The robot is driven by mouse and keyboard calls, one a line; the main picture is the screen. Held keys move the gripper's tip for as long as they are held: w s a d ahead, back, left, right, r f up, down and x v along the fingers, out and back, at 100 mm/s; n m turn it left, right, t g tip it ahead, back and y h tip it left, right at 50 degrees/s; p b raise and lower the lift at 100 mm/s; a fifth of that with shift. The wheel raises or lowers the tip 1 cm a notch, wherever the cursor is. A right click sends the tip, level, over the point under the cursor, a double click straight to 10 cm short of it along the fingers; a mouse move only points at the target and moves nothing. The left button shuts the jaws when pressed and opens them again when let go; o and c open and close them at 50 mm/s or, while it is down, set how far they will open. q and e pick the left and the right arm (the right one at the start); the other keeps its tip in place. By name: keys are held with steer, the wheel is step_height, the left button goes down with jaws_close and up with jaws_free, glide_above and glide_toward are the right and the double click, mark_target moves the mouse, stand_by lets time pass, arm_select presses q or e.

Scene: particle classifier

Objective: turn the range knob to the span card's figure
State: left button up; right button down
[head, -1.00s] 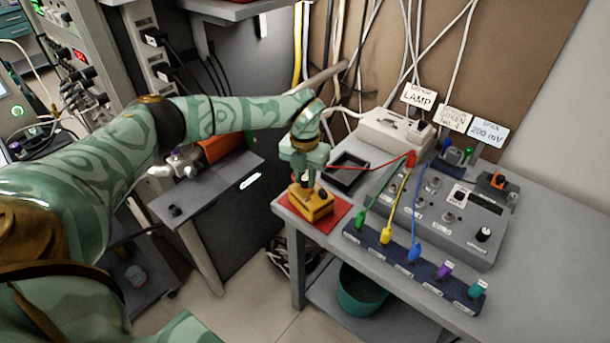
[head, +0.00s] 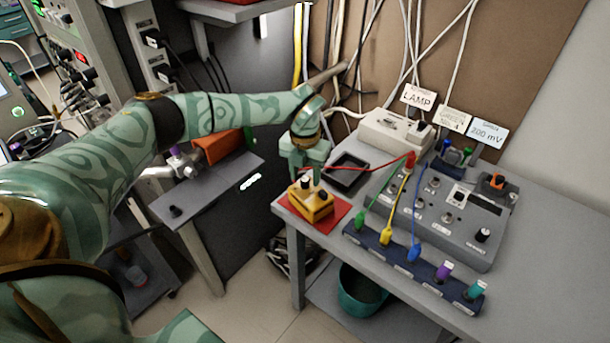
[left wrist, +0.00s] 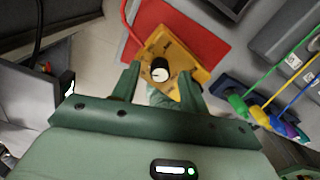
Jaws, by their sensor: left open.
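A yellow box (head: 310,208) with black knobs sits on a red mat (head: 338,211) at the left end of the bench. One knob (left wrist: 160,70), black with a pale top, shows in the left wrist view between the fingers. Which knob is the range knob, and its setting, cannot be read. My left gripper (head: 306,174) is open just above the box, clear of the knob in the head view; it also shows in the left wrist view (left wrist: 160,84). The span card (head: 487,133) reads 200 mV. My right gripper is not in view.
A dark blue terminal strip (head: 376,246) with coloured plugs and leads runs along the bench front. A grey panel unit (head: 460,238) stands behind it. A black tray (head: 349,171) lies behind the box. A red lead passes close to the gripper.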

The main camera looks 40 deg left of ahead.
arm_select(q)
step_height(320, 180, up, 15)
steer(key=p, duration=0.3)
steer(key=shift+p, duration=0.35)
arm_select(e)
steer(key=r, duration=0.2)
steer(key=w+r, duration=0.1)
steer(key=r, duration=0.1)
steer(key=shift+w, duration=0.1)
arm_select(q)
steer(key=shift+r, duration=0.1)
steer(key=m+t+h+b, duration=0.3)
steer(key=m+b, duration=0.6)
steer(key=m, duration=0.1)
glide_toward(305, 179)
steer(key=b+x, duration=0.5)
steer(key=x, duration=0.3)
steer(key=shift+f, duration=0.45)
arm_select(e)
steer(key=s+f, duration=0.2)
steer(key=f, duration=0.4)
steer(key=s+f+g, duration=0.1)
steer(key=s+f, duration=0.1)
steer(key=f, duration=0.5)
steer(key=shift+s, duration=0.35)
